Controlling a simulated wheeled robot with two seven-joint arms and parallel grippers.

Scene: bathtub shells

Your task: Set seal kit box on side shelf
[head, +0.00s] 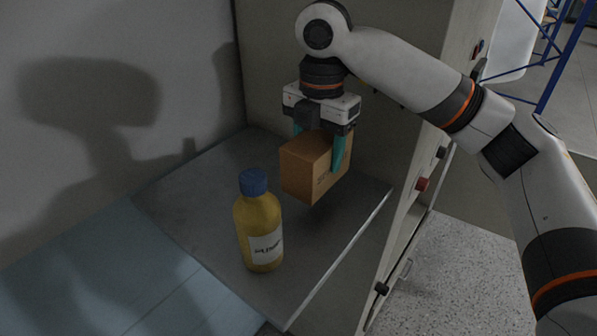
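The seal kit box (304,171), a brown cardboard box, is in the head view between the fingers of my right gripper (318,147). The gripper points down and its teal fingers are shut on the box from two sides. The box is over the grey side shelf (190,198), toward its back right. A shadow lies below the box; I cannot tell whether its underside touches the shelf. The printing on the box is too small to read. My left gripper is not in view.
A yellow bottle (259,225) with a blue cap and white label stands on the shelf, front left of the box. A cabinet side with buttons (422,184) runs along the right. A wall is at the left. The shelf's left part is bare.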

